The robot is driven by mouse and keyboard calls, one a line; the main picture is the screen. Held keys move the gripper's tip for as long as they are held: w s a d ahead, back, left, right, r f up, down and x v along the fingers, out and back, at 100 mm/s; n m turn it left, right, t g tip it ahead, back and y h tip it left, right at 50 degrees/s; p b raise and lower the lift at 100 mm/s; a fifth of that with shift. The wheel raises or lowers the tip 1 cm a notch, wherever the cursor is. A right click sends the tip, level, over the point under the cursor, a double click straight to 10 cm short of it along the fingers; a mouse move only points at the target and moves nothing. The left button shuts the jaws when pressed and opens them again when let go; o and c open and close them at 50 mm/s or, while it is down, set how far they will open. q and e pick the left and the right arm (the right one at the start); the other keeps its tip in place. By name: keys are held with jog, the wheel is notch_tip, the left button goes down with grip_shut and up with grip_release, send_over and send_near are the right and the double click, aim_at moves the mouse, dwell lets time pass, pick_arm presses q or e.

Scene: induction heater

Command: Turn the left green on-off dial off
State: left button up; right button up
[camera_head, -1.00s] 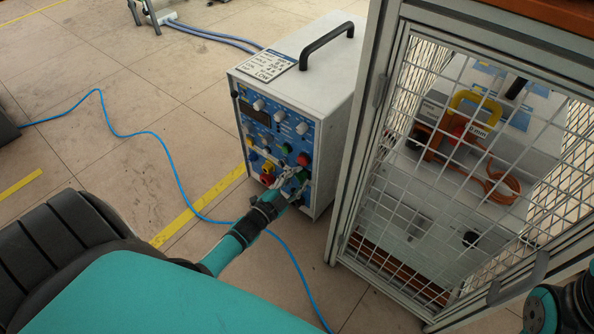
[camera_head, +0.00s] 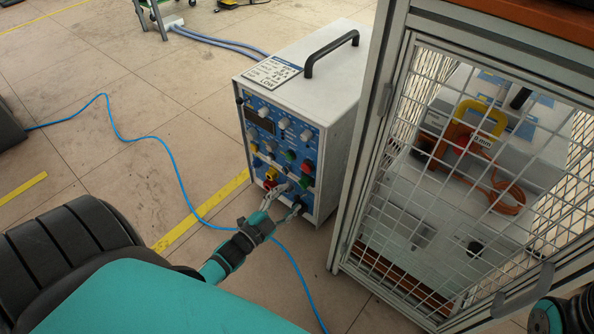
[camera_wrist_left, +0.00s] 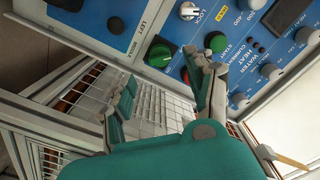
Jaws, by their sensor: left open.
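The heater's blue control panel (camera_head: 281,145) faces my left arm. A green dial (camera_head: 305,180) sits low on its right side. In the left wrist view the green dial (camera_wrist_left: 159,54) shows near the LEFT label, with a second round green control (camera_wrist_left: 216,42) beside START. My left gripper (camera_head: 292,199) is open and empty, just in front of the panel's lower part and below the dial. In the wrist view its two fingers (camera_wrist_left: 168,95) are spread, one overlapping the panel near the second green control. I cannot tell the dial's setting. My right gripper is out of view.
A framed mesh cage (camera_head: 400,190) stands close at the heater's right. A blue cable (camera_head: 165,150) crosses the floor and passes under my left arm. The floor left of the heater (camera_head: 150,60) is largely free. A black handle (camera_head: 331,50) tops the heater.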

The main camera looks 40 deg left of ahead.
pick_arm(q)
jog(key=s, duration=0.6)
jog(key=shift+a, duration=0.25)
